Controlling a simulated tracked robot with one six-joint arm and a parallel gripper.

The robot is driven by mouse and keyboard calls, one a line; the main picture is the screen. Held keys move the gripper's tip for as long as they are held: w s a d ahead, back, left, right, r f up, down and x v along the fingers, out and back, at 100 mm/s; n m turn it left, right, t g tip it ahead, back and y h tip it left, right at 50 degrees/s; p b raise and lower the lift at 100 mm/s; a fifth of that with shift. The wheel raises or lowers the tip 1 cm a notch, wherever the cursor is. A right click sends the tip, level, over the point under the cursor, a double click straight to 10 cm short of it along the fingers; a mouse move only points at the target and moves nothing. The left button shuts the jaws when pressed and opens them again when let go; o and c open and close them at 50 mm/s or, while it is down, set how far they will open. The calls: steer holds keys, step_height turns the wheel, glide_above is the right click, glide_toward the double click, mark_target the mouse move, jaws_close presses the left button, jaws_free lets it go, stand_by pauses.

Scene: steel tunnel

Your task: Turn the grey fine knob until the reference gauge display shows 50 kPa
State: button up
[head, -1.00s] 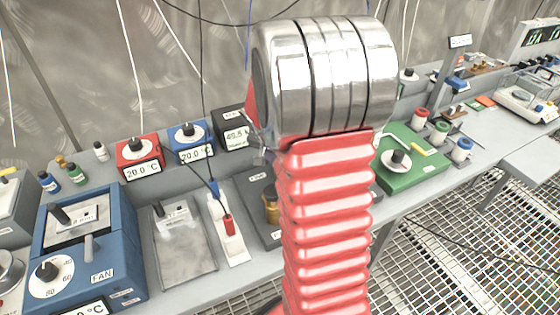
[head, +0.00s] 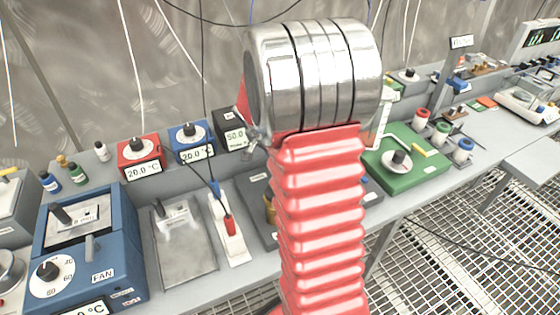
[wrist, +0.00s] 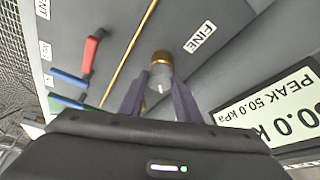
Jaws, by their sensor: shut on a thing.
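In the wrist view the grey fine knob (wrist: 161,80), with a brass collar and a white mark, stands beside the FINE label. My gripper (wrist: 158,92) has its two dark fingers on either side of the knob, shut on it. The reference gauge display (wrist: 272,112) appears upside down at the right; its peak line reads 50.0 kPa and its large reading is partly cut off. In the head view the gauge display (head: 236,136) reads 50.0, beside my arm. My arm hides the knob there.
In the wrist view a red lever (wrist: 91,50) and blue levers (wrist: 70,78) stand left of the knob, with a thin brass rod between. In the head view a green box (head: 408,165) lies right of my arm and a blue FAN unit (head: 120,255) at the left.

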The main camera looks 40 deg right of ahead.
steer(key=o, duration=1.1)
steer(key=shift+c, duration=0.2)
steer(key=v, duration=1.3)
steer(key=shift+r, duration=0.4)
